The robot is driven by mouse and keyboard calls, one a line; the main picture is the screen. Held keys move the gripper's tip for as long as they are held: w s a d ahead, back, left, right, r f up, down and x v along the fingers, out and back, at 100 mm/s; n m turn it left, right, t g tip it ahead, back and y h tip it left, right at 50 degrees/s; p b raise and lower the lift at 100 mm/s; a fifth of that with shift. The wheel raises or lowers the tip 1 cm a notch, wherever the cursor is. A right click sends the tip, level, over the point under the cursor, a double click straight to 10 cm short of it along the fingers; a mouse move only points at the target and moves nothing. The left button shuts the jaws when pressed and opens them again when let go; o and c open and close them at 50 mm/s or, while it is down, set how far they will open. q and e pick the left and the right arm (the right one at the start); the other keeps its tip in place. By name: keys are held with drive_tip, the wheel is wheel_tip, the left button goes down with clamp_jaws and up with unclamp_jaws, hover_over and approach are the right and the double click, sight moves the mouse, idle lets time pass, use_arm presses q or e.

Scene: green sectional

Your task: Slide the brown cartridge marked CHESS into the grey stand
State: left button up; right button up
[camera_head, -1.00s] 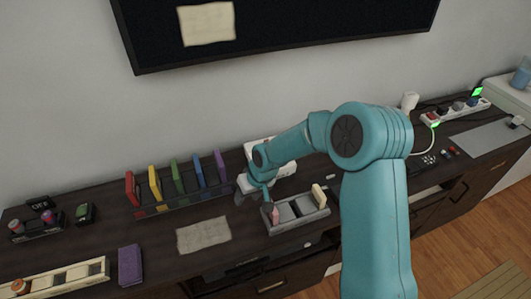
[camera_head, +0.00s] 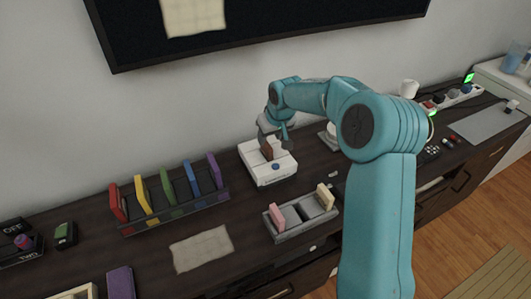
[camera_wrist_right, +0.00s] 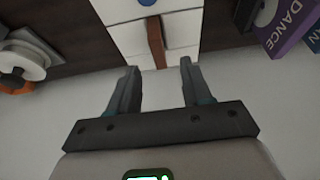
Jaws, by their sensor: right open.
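The brown cartridge (camera_head: 266,149) stands upright in the top of the white console (camera_head: 262,175); I cannot read its label. In the right wrist view the brown cartridge (camera_wrist_right: 155,42) shows as a narrow strip against the white console (camera_wrist_right: 122,38). My right gripper (camera_head: 274,138) is open just above and behind the cartridge. In the wrist view my gripper (camera_wrist_right: 158,66) has its fingers spread, with the cartridge lying beyond the gap between the tips. The grey stand (camera_head: 283,238) is nearer, with a pink cartridge at its left end and a cream one at its right.
A dark rack (camera_head: 180,217) of several coloured cartridges stands to the left of the console. A paper sheet (camera_head: 201,248) lies flat in front of it. A purple block (camera_head: 120,283) lies at the front left. The wall rises close behind the console.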

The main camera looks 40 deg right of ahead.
sight(267, 145)
drive_tip(key=shift+x, duration=1.05)
drive_tip(key=p+x, duration=0.1)
drive_tip(key=x, duration=0.5)
drive_tip(key=shift+d+r, duration=0.1)
drive_tip(key=shift+d, duration=0.05)
drive_tip(key=shift+s+r, duration=0.1)
drive_tip(key=c, duration=0.3)
clamp_jaws()
